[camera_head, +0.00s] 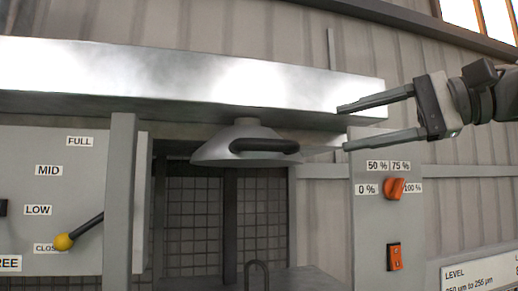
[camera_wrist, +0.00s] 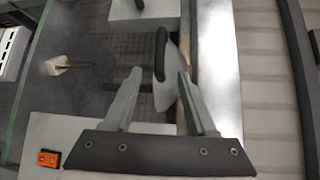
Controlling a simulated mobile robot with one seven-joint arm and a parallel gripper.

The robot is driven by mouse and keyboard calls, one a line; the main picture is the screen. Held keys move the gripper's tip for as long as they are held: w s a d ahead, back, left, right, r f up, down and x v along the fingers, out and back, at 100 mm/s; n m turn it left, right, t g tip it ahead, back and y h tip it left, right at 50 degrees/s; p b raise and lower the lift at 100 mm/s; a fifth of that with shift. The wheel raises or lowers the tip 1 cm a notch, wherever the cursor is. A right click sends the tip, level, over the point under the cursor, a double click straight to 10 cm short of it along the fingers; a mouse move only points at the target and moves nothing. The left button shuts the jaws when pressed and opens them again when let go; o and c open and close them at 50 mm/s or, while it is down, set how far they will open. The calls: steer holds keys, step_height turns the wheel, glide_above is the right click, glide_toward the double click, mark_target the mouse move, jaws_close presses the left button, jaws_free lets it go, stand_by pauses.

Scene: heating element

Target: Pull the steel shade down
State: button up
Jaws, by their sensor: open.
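The steel shade (camera_head: 246,133) is a grey cone hanging under a long shiny steel hood, with a dark bar handle (camera_head: 264,146) on its front. In the wrist view the shade (camera_wrist: 171,80) and its handle (camera_wrist: 160,54) lie ahead of the fingertips, roughly in line with the gap between them. My gripper (camera_head: 343,128) is open and empty to the right of the shade, its fingers pointing left toward the handle. A gap shows between fingertips and handle in the head view. My gripper also shows in the wrist view (camera_wrist: 160,73).
The steel hood (camera_head: 180,80) runs just above and behind the gripper. A right panel (camera_head: 375,235) carries an orange knob (camera_head: 394,188) and an orange switch (camera_head: 394,257). A left panel has a yellow-tipped lever (camera_head: 64,241). A tiled recess (camera_head: 195,215) lies below the shade.

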mark_target(256, 149)
steer(key=x, duration=1.7)
steer(key=shift+w+a, duration=0.1)
steer(key=shift+a, duration=0.05)
jaws_close()
stand_by(0.8)
